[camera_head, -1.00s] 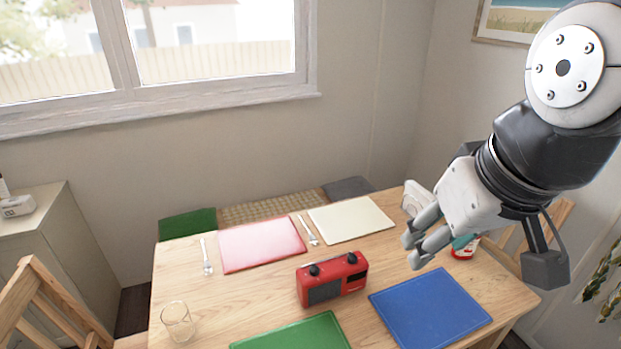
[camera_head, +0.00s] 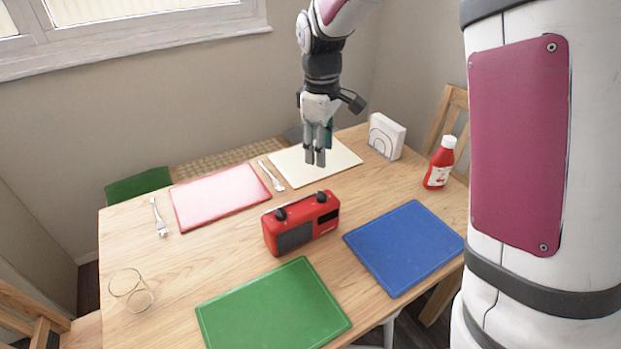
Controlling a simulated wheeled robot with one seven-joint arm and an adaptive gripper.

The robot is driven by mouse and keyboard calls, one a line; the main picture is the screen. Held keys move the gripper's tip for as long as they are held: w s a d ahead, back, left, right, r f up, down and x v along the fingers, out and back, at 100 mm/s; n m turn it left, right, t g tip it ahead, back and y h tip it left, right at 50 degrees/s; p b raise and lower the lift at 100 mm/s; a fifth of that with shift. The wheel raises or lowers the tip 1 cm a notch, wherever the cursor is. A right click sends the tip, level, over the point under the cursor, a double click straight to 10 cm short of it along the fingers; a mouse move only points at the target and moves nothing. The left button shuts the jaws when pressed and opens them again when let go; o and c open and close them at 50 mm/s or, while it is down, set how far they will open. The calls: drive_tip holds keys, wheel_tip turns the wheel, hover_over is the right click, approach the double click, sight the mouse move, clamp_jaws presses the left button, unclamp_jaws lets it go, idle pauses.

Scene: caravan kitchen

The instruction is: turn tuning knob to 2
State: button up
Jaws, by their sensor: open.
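A red radio (camera_head: 303,227) stands upright on the wooden table, with a dark speaker grille and a small dark display on its front. Two black knobs sit on its top: a left knob (camera_head: 280,214) and a right knob (camera_head: 321,197). Which one is the tuning knob, and any numbers, are too small to tell. My gripper (camera_head: 316,160) points down, open and empty, above and behind the radio's right end, over the cream placemat. It is apart from the radio.
On the table (camera_head: 180,270) lie a pink mat (camera_head: 220,196), a cream mat (camera_head: 290,168), a green mat (camera_head: 272,308) and a blue mat (camera_head: 405,247). A glass (camera_head: 131,290), a ketchup bottle (camera_head: 439,164), a napkin holder (camera_head: 386,137) and forks (camera_head: 159,217) stand or lie around.

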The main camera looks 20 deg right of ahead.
sight(322, 193)
drive_tip(key=f, duration=0.9)
drive_tip(key=w+f, duration=0.1)
drive_tip(key=f, duration=0.4)
drive_tip(key=shift+d+f, duration=0.1)
drive_tip(key=shift+d, duration=0.2)
clamp_jaws()
